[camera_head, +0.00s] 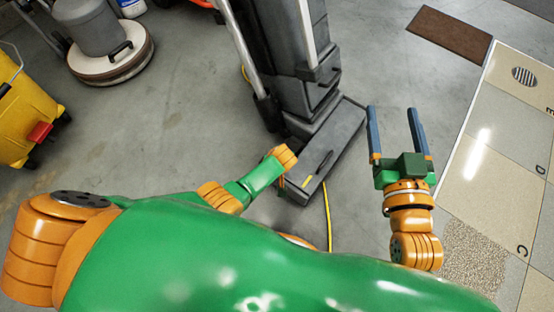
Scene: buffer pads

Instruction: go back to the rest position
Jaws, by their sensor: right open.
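My right gripper (393,125) shows at the right of the head view, with two blue fingers pointing up the picture. The fingers stand apart with nothing between them, so it is open and empty. Grey floor shows between the fingers. My left arm shows in part at the left and middle, with orange joints and a green link that ends near the upright vacuum's base. I cannot see my left gripper's fingers. My large green body fills the bottom of the view and hides the floor there.
A dark upright vacuum (330,140) stands at the centre, close to my left arm. A grey floor machine (115,60) and a yellow bucket (25,115) stand at the left. A brown mat (450,33) and a tiled floor area (505,150) lie at the right.

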